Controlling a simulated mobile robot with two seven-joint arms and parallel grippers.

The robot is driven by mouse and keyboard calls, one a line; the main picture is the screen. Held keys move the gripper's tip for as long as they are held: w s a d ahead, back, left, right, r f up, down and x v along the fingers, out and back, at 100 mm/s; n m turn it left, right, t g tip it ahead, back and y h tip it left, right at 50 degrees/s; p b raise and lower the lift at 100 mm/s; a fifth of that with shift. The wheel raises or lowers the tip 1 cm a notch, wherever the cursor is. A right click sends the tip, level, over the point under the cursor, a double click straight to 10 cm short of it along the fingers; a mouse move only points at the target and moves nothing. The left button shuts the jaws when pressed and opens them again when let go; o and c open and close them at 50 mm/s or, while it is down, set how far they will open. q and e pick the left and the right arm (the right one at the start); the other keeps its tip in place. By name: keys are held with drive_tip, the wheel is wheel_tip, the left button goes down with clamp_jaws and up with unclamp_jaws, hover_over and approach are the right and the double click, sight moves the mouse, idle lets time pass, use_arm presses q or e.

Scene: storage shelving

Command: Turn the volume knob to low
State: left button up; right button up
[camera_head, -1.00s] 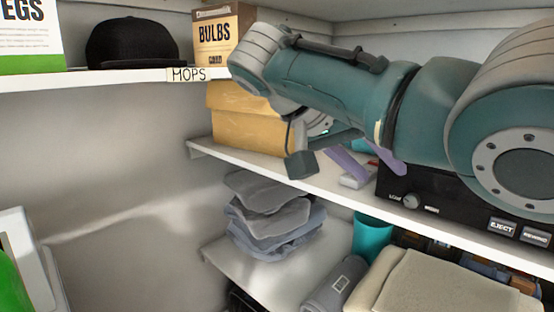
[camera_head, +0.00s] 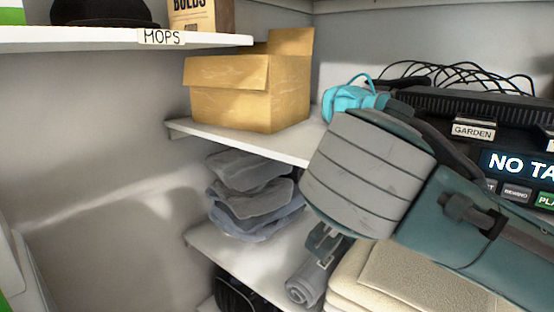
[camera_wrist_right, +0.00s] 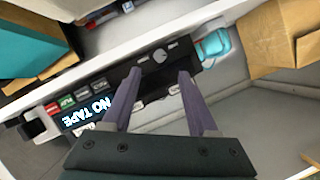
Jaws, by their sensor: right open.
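The black tape player (camera_head: 450,105) stands on the middle shelf at the right, with a lit "NO TAPE" display, partly cut off (camera_head: 520,165). In the right wrist view the player (camera_wrist_right: 125,72) shows a small round pale volume knob (camera_wrist_right: 158,56) between small light labels, too small to read. My right gripper (camera_wrist_right: 160,73) is open, its two purple fingers apart with the knob between and just beyond their tips; I cannot tell whether they touch the panel. In the head view my right arm hides the knob. My left gripper is not in view.
A turquoise object (camera_head: 350,98) sits beside the player, near a cardboard box (camera_head: 235,90). Folded grey cloths (camera_head: 250,195) and beige fabric (camera_head: 400,275) lie on the shelf below. Black cables (camera_head: 460,75) loop behind the player. Shelf edges run close around my right arm.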

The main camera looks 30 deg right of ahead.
drive_tip(key=x, duration=0.7)
drive_tip(key=shift+w+d+f, duration=0.2)
drive_tip(key=shift+d, duration=0.05)
clamp_jaws()
